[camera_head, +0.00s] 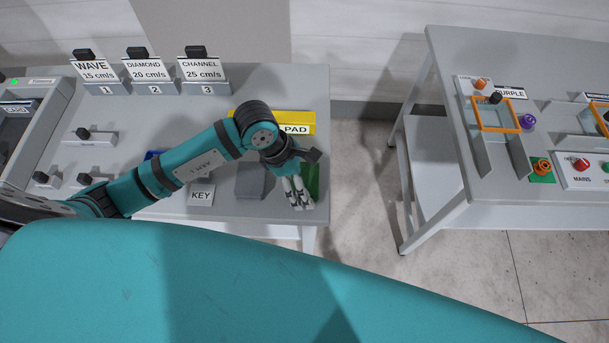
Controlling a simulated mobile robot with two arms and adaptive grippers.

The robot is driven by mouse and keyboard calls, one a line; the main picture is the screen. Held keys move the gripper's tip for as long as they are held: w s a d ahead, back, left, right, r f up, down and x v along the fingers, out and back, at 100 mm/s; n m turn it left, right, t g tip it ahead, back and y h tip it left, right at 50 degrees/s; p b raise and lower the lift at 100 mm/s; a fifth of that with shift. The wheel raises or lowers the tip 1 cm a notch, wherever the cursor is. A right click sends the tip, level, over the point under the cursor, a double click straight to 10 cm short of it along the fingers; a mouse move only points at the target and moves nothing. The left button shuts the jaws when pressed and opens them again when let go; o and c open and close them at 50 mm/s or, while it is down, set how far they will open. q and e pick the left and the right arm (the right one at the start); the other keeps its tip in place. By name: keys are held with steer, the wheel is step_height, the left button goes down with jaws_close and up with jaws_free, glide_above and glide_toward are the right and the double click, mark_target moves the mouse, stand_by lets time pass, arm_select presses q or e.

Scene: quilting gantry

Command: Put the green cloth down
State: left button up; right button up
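My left arm reaches in from the left over the left table. Its gripper (297,194) points down near the table's front right corner. A green piece, which looks like the green cloth (312,178), shows just right of the fingers and is partly hidden behind them. I cannot tell whether the fingers grip it or are only beside it, nor whether it rests on the table. A yellow pad (245,115) with a label ending in "PAD" lies behind the gripper, partly covered by my arm. My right gripper is out of view.
On the left table (240,84) stand blocks marked WAVE (97,72), DIAMOND (148,70) and CHANNEL (203,71). A KEY label (201,195) and a grey block (252,181) sit left of the gripper. A floor gap separates the right table (470,50), which holds orange frames and buttons.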

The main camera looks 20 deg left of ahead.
arm_select(q)
steer(key=shift+r, duration=0.2)
steer(key=shift+a+r, duration=0.25)
steer(key=b+v, duration=0.2)
steer(key=v, duration=0.9)
steer(key=shift+s+r, duration=0.1)
